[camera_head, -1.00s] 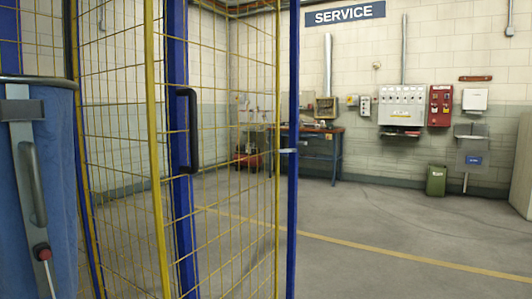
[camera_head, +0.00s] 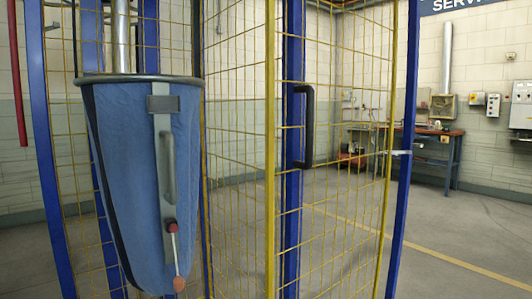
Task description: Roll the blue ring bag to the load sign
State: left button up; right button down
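A blue bag (camera_head: 112,165) with a dark ring rim (camera_head: 140,78) hangs upright at the left of the head view, wide at the top and narrower below. A grey strap with a handle (camera_head: 165,165) and a red-ended lever (camera_head: 171,226) runs down its front. A metal post shows above the bag, behind its rim. No load sign is in view; the only sign is a cut-off blue one reading "SERV" (camera_head: 455,4) at the top right. Neither of my grippers shows in the head view.
A cage of yellow mesh with blue posts (camera_head: 291,200) stands behind and right of the bag. Its panel has a black handle (camera_head: 304,125). Beyond it are a workbench (camera_head: 430,134) and wall boxes. Grey floor (camera_head: 460,235) with a yellow line (camera_head: 440,256) lies open at the right.

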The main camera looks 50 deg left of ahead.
aim_at(144, 129)
jog(key=u, duration=2.05)
